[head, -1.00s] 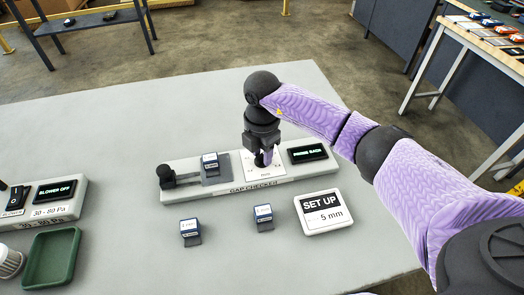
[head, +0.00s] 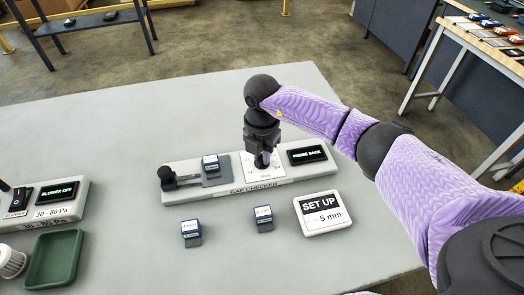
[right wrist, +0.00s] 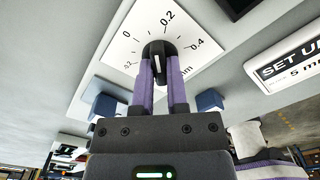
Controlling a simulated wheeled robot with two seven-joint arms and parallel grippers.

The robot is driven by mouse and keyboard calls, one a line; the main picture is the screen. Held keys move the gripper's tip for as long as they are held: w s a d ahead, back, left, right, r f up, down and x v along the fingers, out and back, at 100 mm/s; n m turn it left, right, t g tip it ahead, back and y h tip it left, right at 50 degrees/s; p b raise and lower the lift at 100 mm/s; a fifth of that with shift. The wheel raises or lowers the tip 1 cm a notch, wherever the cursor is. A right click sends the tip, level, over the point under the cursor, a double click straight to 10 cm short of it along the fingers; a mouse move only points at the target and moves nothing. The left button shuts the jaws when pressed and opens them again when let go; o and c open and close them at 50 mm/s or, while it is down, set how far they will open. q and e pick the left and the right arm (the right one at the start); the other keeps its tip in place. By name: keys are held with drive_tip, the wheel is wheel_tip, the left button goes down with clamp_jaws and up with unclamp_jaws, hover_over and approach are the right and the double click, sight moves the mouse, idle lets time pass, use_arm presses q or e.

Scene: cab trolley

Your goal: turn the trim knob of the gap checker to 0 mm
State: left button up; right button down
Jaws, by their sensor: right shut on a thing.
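The gap checker (head: 225,188) is a long pale bar on the grey table. My right gripper (head: 263,160) points down over its white dial plate (head: 277,173), shut on the black trim knob (right wrist: 158,49). In the right wrist view the two purple fingers press the knob from both sides. The dial plate (right wrist: 128,45) there carries marks 0, 0.2 and 0.4, with another partly readable mark at lower left. The knob's pale line seems to point up, between 0 and 0.2; its exact reading is unclear. My left gripper is not in view.
The checker's display (head: 307,155) reads PROBE BACK. A blue-topped block (head: 211,162) sits on its grey pad. Two similar blocks (head: 191,233) (head: 263,217) and a SET UP 5 mm sign (head: 322,213) stand in front. A blower unit (head: 62,207) and green tray (head: 54,258) are left.

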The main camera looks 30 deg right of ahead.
drive_tip(key=n, duration=0.3)
drive_tip(key=shift+n, duration=0.4)
drive_tip(key=shift+n+p, duration=0.35)
drive_tip(key=shift+n, duration=1.95)
drive_tip(key=c, duration=0.6)
unclamp_jaws()
drive_tip(key=shift+c, duration=0.2)
wheel_tip(320, 180, up, 10)
drive_tip(key=p, duration=0.2)
